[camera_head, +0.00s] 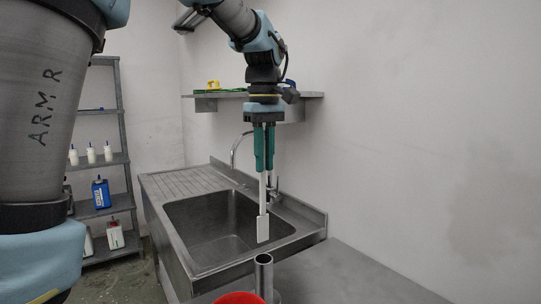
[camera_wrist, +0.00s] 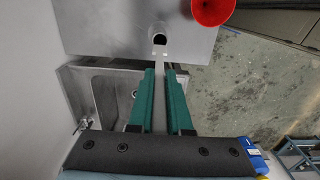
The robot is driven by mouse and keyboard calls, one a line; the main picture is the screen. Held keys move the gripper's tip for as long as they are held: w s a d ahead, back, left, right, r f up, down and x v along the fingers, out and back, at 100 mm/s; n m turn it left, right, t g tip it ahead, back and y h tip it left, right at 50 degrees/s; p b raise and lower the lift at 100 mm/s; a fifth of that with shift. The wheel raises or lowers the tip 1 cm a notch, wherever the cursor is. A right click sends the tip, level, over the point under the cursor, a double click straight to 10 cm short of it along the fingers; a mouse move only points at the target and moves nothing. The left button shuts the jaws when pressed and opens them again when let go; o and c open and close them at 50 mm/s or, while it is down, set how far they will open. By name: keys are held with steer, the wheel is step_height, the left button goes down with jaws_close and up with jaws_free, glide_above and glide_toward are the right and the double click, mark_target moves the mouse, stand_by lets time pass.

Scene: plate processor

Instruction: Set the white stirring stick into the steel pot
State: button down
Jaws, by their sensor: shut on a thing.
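The white stirring stick (camera_head: 263,226) hangs upright from my gripper (camera_head: 264,164), its flat paddle end down. The green fingers are shut on it. In the wrist view, the stick (camera_wrist: 160,108) runs between the fingers of my gripper (camera_wrist: 161,76). The steel pot (camera_head: 263,277) is a narrow upright cylinder near the bottom of the head view. The paddle shows above the pot and apart from it in that view. In the wrist view, the pot's dark opening (camera_wrist: 159,39) lies just past the stick's tip. The pot's base is partly hidden.
A red bowl or funnel (camera_head: 239,298) stands beside the pot; it also shows in the wrist view (camera_wrist: 212,10). A steel sink (camera_head: 222,230) with a tap lies behind. The grey table (camera_head: 345,282) is bare on the right. A wall shelf (camera_head: 225,95) hangs behind my gripper.

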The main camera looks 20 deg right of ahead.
mark_target(265, 217)
steer(key=shift+f+b, duration=1.8)
steer(key=shift+f, duration=0.1)
steer(key=shift+s+r+p, duration=0.1)
steer(key=shift+p, duration=0.2)
steer(key=shift+f, duration=0.5)
steer(key=shift+f+b, duration=0.45)
steer(key=shift+f, duration=0.35)
steer(key=shift+f+b, duration=1.05)
steer(key=shift+f, duration=0.95)
steer(key=shift+f+b, duration=1)
steer(key=shift+f, duration=0.95)
